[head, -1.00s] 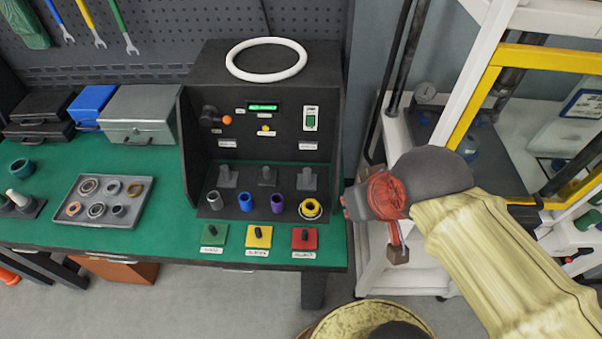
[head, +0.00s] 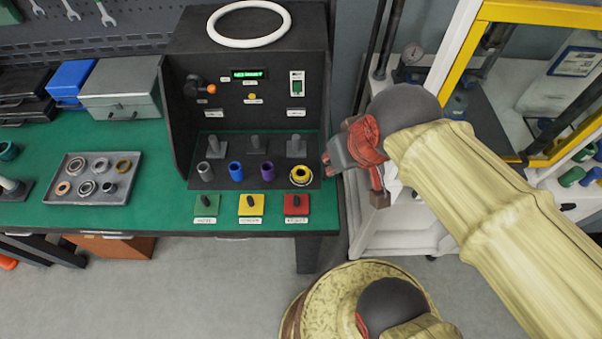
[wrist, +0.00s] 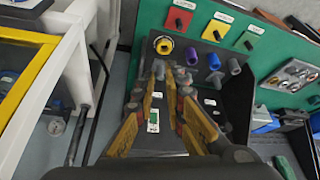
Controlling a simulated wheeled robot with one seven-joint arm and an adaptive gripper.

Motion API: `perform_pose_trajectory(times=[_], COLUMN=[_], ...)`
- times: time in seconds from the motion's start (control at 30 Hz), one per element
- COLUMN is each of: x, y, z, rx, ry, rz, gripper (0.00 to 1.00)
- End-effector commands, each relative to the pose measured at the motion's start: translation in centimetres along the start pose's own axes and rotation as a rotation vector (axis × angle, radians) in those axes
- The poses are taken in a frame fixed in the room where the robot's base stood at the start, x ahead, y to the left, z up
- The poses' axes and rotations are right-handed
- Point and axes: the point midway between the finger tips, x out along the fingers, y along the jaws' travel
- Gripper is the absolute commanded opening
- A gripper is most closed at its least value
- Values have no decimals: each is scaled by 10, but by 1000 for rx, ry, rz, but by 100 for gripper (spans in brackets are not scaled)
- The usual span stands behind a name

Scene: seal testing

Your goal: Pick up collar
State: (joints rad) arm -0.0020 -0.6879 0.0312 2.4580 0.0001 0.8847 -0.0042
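A yellow ring-shaped collar (head: 301,175) with a dark inner ring sits at the right end of a row on the black test rig. In the wrist view the yellow collar (wrist: 164,45) lies just beyond the fingertips. Grey (head: 205,171), blue (head: 236,172) and purple (head: 267,172) cylindrical sleeves stand beside it. Which piece the task calls the collar is not labelled legibly. My gripper (head: 329,163) is to the right of the rig, close to the yellow collar. In the wrist view my gripper (wrist: 169,72) has its fingers apart with nothing between them.
The black rig housing (head: 245,120) has side walls, with a white ring (head: 249,42) on top. Green, yellow (head: 251,205) and red switch blocks sit in front. A grey parts tray (head: 95,190) lies left. A white frame with yellow edging (head: 465,55) stands right.

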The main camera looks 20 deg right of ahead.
Motion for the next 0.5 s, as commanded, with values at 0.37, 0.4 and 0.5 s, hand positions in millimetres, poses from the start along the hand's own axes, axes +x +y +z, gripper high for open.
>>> perform_pose_trajectory(times=[0.37, 0.4, 0.5], x=[100, 114, 151], y=[-4, -5, -6], z=[-64, -68, -74], rx=[-32, -36, -45], ry=[-217, -240, -297], rz=[-7, -8, -11], gripper=[35, 38, 43])
